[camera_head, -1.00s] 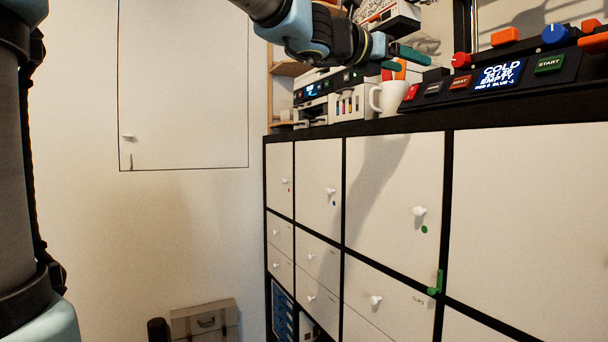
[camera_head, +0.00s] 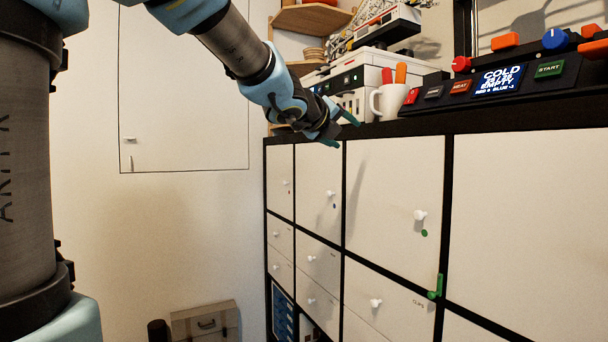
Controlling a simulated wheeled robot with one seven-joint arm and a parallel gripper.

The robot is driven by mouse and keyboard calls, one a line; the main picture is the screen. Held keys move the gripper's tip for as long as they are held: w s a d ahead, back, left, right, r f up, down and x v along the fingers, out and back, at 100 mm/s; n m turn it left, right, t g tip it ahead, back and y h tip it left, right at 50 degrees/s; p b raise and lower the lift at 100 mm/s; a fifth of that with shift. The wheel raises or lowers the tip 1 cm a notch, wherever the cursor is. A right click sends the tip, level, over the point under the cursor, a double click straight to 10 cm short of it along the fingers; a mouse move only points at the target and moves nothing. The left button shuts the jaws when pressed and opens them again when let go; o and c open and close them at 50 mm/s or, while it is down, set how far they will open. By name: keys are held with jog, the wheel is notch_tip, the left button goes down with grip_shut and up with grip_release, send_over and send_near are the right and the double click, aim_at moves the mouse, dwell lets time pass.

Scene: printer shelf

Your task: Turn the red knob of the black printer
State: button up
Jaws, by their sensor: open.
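The black printer (camera_head: 520,90) stands at the right on top of the cabinet; only its front part is in view. It has a lit display reading "COLD" and "EMPTY", a green START button and several other buttons. Its red knob (camera_head: 461,63) sits at the left end of its top edge. A blue knob (camera_head: 555,38) is farther right on it. My gripper (camera_head: 340,131) is open, its green fingers apart with nothing seen between them. It hangs in front of the cabinet's top edge, left of and below the red knob and well apart from it.
A white mug (camera_head: 390,103) with red and orange handles in it stands between my gripper and the black printer. A white printer (camera_head: 350,82) is behind my gripper. The cabinet doors (camera_head: 395,190) have white knobs. The space before the cabinet is clear.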

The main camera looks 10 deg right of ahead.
jog(key=w+a+f+n+y, duration=0.3)
jog(key=a+f+n+y, duration=0.1)
jog(key=a+f+n, duration=0.4)
jog(key=shift+w+f+n, duration=0.35)
jog(key=shift+f+n, duration=0.05)
jog(key=shift+f, duration=0.45)
